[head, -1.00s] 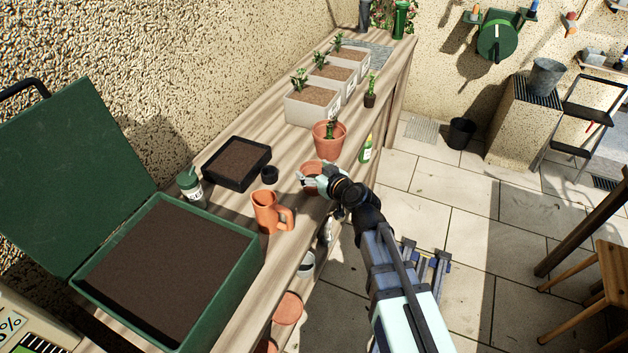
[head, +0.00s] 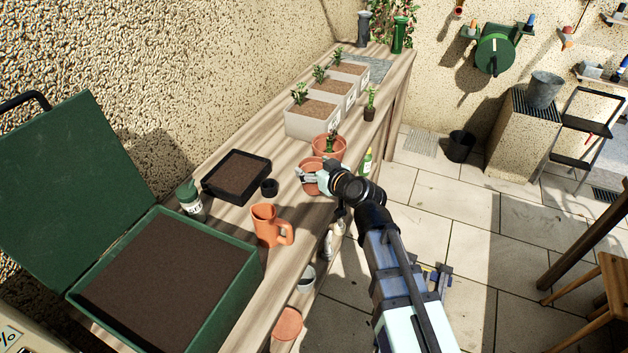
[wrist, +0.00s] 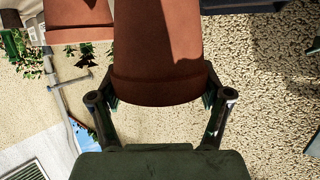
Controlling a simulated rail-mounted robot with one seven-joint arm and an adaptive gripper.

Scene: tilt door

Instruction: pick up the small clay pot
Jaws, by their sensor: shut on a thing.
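The small clay pot (head: 311,176) is an empty-looking terracotta pot over the bench's right part in the head view. My gripper (head: 312,178) is shut on it from the right side. In the wrist view the clay pot (wrist: 158,60) fills the upper middle, between the two fingers of my gripper (wrist: 160,95). The pot looks raised a little above the bench, but the gap below it is hard to see. My gripper hides part of its right side.
A larger clay pot with a plant (head: 329,147) stands just behind the held pot. A clay jug (head: 268,228), a small black pot (head: 270,188) and a black soil tray (head: 237,176) are to the left. A green bottle (head: 366,162) stands at the bench's right edge.

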